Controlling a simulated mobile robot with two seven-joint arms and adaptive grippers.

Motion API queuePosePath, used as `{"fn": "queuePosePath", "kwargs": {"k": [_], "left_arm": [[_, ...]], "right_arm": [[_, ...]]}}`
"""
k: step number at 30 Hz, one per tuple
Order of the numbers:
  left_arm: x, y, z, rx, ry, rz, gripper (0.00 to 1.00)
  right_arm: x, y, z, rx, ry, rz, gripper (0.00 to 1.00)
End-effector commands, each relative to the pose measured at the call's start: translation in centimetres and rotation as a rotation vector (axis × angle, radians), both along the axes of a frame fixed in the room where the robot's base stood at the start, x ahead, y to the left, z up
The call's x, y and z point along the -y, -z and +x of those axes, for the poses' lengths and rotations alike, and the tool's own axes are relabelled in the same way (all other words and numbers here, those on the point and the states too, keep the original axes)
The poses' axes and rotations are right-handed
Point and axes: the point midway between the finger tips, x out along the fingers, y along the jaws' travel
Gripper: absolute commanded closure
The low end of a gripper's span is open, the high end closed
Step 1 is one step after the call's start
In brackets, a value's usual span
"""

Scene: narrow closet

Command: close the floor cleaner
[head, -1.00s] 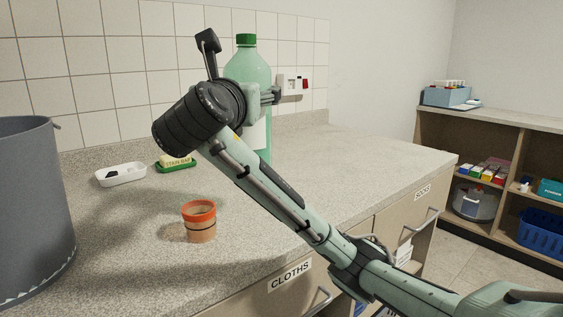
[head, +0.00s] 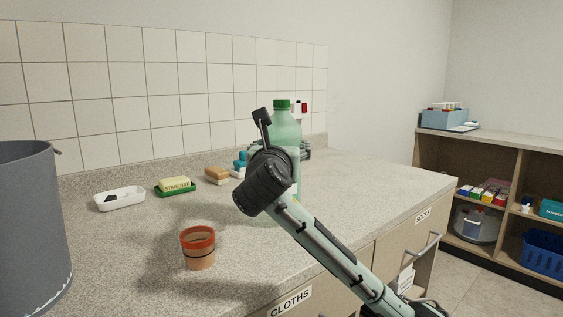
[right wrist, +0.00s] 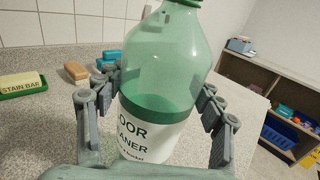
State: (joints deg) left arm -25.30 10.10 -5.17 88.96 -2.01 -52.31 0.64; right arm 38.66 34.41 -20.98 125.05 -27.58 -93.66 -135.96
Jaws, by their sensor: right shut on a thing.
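The floor cleaner is a translucent green bottle (head: 286,128) with a white label, upright over the counter. A green cap (head: 282,104) shows at its top in the head view; whether it is tight cannot be told. My right gripper (head: 303,153) is shut around the bottle's body, largely hidden by my wrist in the head view. My left gripper is not in view.
A blue item (head: 240,163) sits behind my wrist. The counter's right part is clear.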

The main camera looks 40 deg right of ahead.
Motion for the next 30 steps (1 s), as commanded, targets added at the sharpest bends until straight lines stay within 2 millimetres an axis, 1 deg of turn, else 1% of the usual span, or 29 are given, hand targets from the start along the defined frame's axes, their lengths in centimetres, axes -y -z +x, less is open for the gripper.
{"fn": "queuePosePath", "kwargs": {"k": [1,3,6,13,19,20,24,30], "left_arm": [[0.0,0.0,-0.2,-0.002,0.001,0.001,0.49],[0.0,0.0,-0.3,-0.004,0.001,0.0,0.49],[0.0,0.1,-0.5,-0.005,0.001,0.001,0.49],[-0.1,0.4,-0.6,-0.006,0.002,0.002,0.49],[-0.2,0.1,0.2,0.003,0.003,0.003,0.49],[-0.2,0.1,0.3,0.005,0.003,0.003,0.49],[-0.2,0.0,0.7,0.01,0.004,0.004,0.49],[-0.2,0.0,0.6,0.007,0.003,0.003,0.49]], "right_arm": [[0.0,0.9,0.0,-0.003,-0.001,-0.002,1.0],[0.0,1.8,0.0,-0.001,0.0,-0.002,1.0],[0.0,2.7,0.0,0.001,0.0,-0.002,1.0],[0.0,2.8,-0.1,0.004,0.0,-0.001,1.0],[0.0,3.2,0.0,0.002,0.0,-0.002,1.0],[0.0,3.4,0.0,-0.001,0.0,0.0,0.3],[0.0,3.3,0.0,-0.001,0.0,0.0,0.12],[0.0,3.3,0.0,-0.001,0.0,0.0,0.11]]}}
